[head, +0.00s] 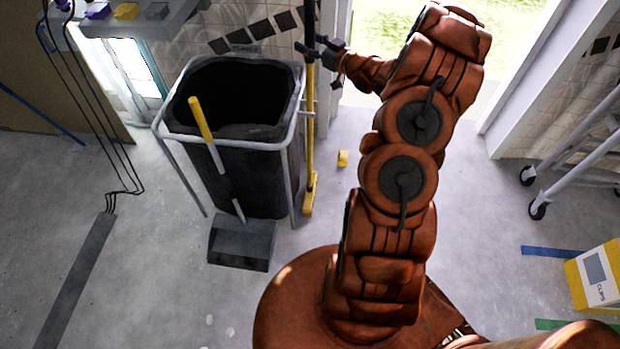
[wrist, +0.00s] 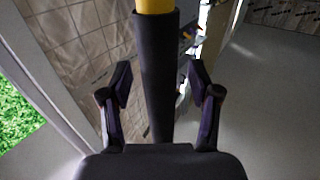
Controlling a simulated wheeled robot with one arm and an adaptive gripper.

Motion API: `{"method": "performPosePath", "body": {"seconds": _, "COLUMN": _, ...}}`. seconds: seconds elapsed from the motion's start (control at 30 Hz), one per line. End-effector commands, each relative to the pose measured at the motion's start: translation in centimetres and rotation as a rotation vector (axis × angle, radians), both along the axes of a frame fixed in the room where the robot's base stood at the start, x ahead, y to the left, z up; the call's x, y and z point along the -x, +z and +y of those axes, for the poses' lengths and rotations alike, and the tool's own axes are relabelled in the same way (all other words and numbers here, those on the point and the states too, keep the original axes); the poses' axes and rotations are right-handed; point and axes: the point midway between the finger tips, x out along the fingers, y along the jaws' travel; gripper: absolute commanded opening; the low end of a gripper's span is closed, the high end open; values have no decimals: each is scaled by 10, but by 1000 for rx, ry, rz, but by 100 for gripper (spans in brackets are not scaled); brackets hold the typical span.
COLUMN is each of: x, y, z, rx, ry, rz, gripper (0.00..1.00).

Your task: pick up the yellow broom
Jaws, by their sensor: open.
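The yellow broom (head: 311,130) stands upright beside the bin, its yellow foot (head: 309,203) on the floor. My gripper (head: 314,48) is at the upper part of its handle, near the wall. In the wrist view, the broom's handle (wrist: 155,85) has a dark sleeve with yellow above it. The handle runs between the two open fingers of my gripper (wrist: 160,80), with a visible gap on each side. The fingers are not closed on it.
A black bin (head: 250,165) in a pale frame stands left of the broom. A dustpan (head: 242,243) with a yellow-topped handle is in front of it. A small yellow block (head: 343,158) lies on the floor. A wheeled rack (head: 580,155) and a yellow-white box (head: 597,278) are at right.

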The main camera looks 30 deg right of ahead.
Motion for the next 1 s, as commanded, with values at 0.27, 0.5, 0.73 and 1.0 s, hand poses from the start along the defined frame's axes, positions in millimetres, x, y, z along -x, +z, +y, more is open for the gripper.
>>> {"method": "performPosePath", "body": {"seconds": 0.27, "x": 0, "y": 0, "z": 0, "rx": 0, "ry": 0, "rz": 0, "gripper": 44}}
{"method": "performPosePath", "body": {"seconds": 0.5, "x": 0, "y": 0, "z": 0, "rx": 0, "ry": 0, "rz": 1, "gripper": 19}}
{"method": "performPosePath", "body": {"seconds": 0.73, "x": 0, "y": 0, "z": 0, "rx": 0, "ry": 0, "rz": 1, "gripper": 0}}
{"method": "performPosePath", "body": {"seconds": 1.0, "x": 0, "y": 0, "z": 0, "rx": 0, "ry": -1, "rz": 0, "gripper": 0}}
